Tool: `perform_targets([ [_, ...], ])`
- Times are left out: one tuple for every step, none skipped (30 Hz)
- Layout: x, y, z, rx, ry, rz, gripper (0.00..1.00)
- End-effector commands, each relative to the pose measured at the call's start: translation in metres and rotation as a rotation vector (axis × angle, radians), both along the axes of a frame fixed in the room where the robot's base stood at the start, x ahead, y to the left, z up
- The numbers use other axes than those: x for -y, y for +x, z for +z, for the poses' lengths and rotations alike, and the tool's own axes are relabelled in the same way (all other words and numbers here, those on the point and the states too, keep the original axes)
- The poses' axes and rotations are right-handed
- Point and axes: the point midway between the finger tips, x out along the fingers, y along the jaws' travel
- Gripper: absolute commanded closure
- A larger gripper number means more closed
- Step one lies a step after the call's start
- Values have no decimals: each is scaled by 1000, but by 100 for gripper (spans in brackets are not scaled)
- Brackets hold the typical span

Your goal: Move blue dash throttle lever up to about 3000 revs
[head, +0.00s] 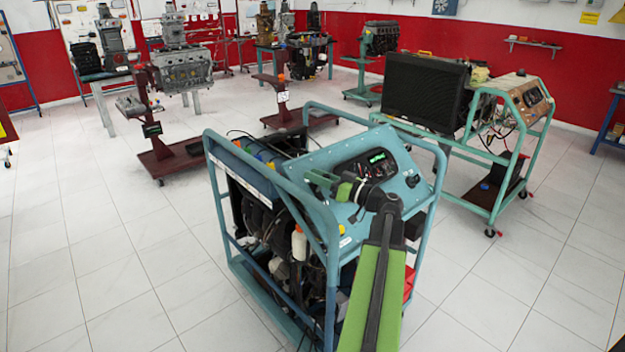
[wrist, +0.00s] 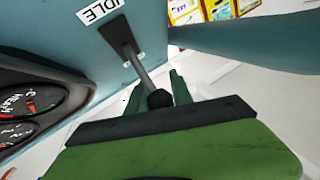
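The throttle lever (wrist: 142,70) shows in the wrist view as a grey rod with a black knob (wrist: 158,98). It comes out of a dark slot plate in the blue dash (wrist: 75,45), beside a white "IDLE" label (wrist: 101,10). My gripper (wrist: 155,92) has its green fingers on either side of the knob. The fingers stand apart, with a small gap visible at the left of the knob; contact on the right is unclear. In the head view my gripper (head: 320,179) is at the left part of the blue dash panel (head: 345,215), and the lever is hidden there.
The blue-framed engine trainer (head: 213,165) carries the dash, with its tube frame close around my arm. Round gauges (wrist: 35,100) sit left of the lever in the wrist view. A green trainer stand (head: 480,180) is at the right. The tiled floor at left is clear.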

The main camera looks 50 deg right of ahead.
Motion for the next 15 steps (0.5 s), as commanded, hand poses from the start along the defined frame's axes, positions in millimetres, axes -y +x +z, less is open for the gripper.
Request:
perform_targets([
  [0, 0, 0, 0, 0, 1, 66],
  [1, 0, 0, 0, 0, 1, 62],
  [1, -1, 0, 0, 0, 0, 57],
  [2, -1, 0, 0, 0, -1, 53],
  [2, -2, 0, 0, 0, -1, 52],
  [2, -2, 0, 0, 0, -2, 52],
  [3, -2, 0, -1, -1, -3, 52],
  [3, -2, 0, -1, -1, -3, 52],
  [3, -3, 0, -1, -1, -3, 52],
  [3, -3, 0, -1, -1, -3, 52],
  [3, -3, 0, -1, -1, -4, 52],
  [3, -3, 0, -1, -1, -4, 52],
  [4, -4, 0, -1, -1, -4, 52],
  [4, -5, 0, -1, -1, -4, 52],
  [4, -8, -1, -1, -1, -5, 52],
])
